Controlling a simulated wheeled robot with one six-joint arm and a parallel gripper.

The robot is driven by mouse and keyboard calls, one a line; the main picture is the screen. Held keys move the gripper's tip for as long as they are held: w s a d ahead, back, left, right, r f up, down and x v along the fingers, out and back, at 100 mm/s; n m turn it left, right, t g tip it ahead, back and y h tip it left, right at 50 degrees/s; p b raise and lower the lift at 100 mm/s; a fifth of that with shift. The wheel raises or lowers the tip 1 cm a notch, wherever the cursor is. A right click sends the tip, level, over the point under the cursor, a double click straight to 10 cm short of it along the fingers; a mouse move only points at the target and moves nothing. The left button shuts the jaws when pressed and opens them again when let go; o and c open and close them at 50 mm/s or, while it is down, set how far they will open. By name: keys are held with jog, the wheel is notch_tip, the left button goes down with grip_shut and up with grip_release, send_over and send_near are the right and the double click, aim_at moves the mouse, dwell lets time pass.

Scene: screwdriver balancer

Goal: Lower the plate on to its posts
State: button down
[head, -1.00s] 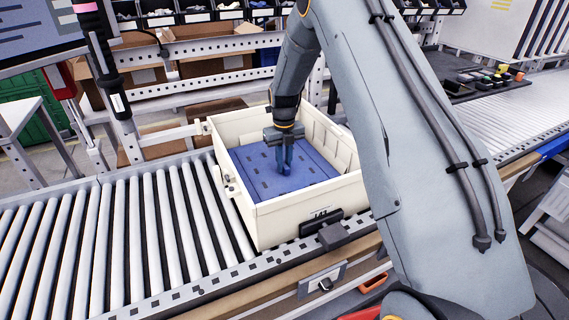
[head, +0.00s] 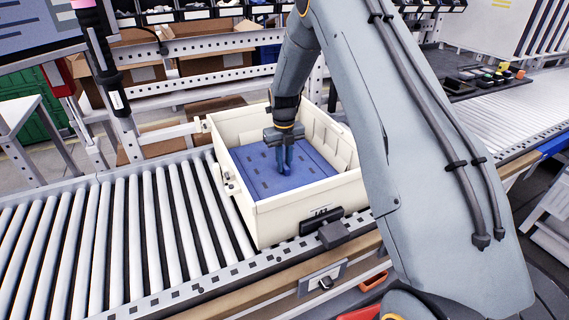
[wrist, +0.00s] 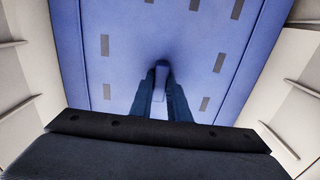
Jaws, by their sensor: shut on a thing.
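The blue plate (head: 255,170) lies flat and level inside the cream crate (head: 305,198), below its rim. It has several dark slots, and it fills most of the wrist view (wrist: 215,35). My gripper (head: 284,170) points straight down into the crate and is shut on a small upright grip at the plate's middle. In the wrist view, my two fingers (wrist: 160,92) close around this pale blue grip (wrist: 161,78). The posts are hidden under the plate, so I cannot tell whether it touches them.
The crate stands on a roller conveyor (head: 120,240). Its walls surround the plate closely, as the ribbed walls (wrist: 22,90) in the wrist view show. A black tool (head: 105,60) hangs at the upper left. A dark block (head: 333,234) sits at the crate's front.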

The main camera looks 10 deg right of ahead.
jog(key=shift+w+r, duration=0.1)
jog(key=shift+r, duration=0.05)
jog(key=c, duration=1.6)
grip_release()
jog(key=shift+c, duration=0.2)
notch_tip(320, 180, up, 8)
jog(key=shift+f+b, duration=0.15)
jog(key=shift+b, duration=0.95)
